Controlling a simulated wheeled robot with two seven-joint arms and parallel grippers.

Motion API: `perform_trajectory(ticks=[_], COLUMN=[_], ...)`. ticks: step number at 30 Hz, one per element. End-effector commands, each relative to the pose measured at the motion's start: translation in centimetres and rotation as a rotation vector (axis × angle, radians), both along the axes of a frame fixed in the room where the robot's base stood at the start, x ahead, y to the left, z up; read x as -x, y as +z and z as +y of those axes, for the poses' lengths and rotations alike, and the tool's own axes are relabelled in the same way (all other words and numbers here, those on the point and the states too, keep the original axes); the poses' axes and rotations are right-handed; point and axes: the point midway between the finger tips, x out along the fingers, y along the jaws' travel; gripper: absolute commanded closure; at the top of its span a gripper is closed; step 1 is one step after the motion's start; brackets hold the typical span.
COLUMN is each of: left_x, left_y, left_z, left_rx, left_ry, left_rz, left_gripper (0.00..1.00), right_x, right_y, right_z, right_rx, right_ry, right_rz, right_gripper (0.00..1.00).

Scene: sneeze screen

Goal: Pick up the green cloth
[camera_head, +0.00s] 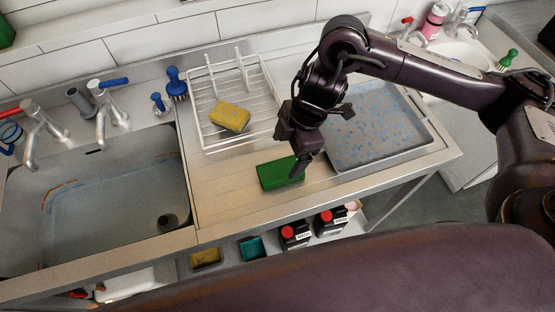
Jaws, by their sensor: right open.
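The green cloth (272,177) is a flat, dark green rectangle lying on the steel counter, just in front of the white rack. My right gripper (297,174) is right over the cloth's right end, pointing down. Its fingers cover part of that end, and I cannot tell whether they touch it. The gripper is open. My left gripper is not in view.
A white wire rack (232,100) holding a yellow sponge (230,116) stands behind the cloth. A metal tray (381,128) with blue spots lies to the right. A steel sink (100,210) is at left. The counter left of the cloth is clear.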

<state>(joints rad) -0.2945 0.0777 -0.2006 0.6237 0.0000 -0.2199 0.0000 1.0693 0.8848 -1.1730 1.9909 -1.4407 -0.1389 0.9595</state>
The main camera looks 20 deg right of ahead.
Motion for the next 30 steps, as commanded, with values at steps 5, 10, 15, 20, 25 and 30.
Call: perform_trajectory(ticks=[5,10,15,20,25,30], left_x=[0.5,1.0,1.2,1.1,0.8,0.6], left_y=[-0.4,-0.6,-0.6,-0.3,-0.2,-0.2], left_z=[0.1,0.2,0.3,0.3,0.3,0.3], left_rx=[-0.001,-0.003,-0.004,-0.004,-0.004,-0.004], left_ry=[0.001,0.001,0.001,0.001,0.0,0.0], left_rz=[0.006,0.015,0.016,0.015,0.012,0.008], left_gripper=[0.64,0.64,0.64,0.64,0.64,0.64], right_x=[0.2,0.2,0.2,0.1,0.1,0.1], right_y=[-1.2,-2.8,-4.8,-6.7,-7.4,-7.4], right_z=[-0.6,-0.1,0.5,0.9,1.1,1.1], right_rx=[0.021,0.019,0.018,0.02,0.021,0.02], right_ry=[-0.013,-0.013,-0.012,-0.012,-0.01,-0.01], right_rz=[0.026,0.024,0.025,0.022,0.018,0.018], right_gripper=[0.15,0.15,0.15,0.15,0.15,0.17])
